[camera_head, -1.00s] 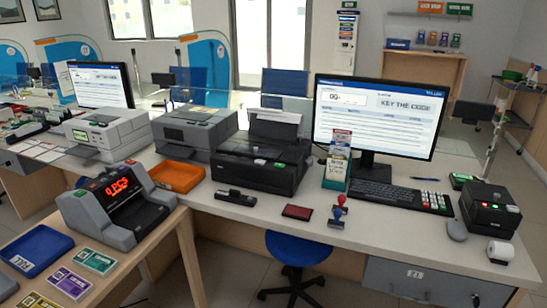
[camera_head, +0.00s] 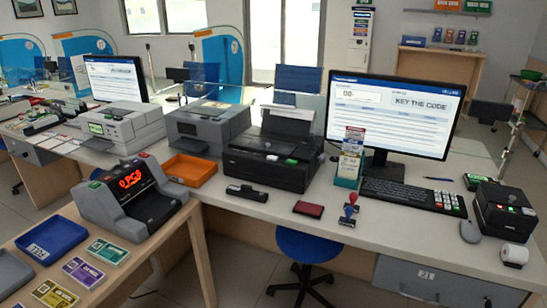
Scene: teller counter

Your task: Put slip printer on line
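No label that I can read names the slip printer. A small black printer-like box (camera_head: 503,212) with a red light and a green patch stands at the right end of the counter. A larger black printer (camera_head: 268,160) with a green key and paper at its back stands at the counter's middle. A grey printer (camera_head: 205,127) and a white-grey machine with a small green screen (camera_head: 120,128) stand further left. The monitor (camera_head: 392,112) reads "KEY THE CODE". Neither of my grippers is in view.
A keyboard (camera_head: 405,196), mouse (camera_head: 470,231), paper roll (camera_head: 514,254), stamps (camera_head: 349,210) and a leaflet holder (camera_head: 348,168) crowd the right counter. A grey machine with red digits (camera_head: 132,195) stands on the left table. A blue stool (camera_head: 305,244) is in front.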

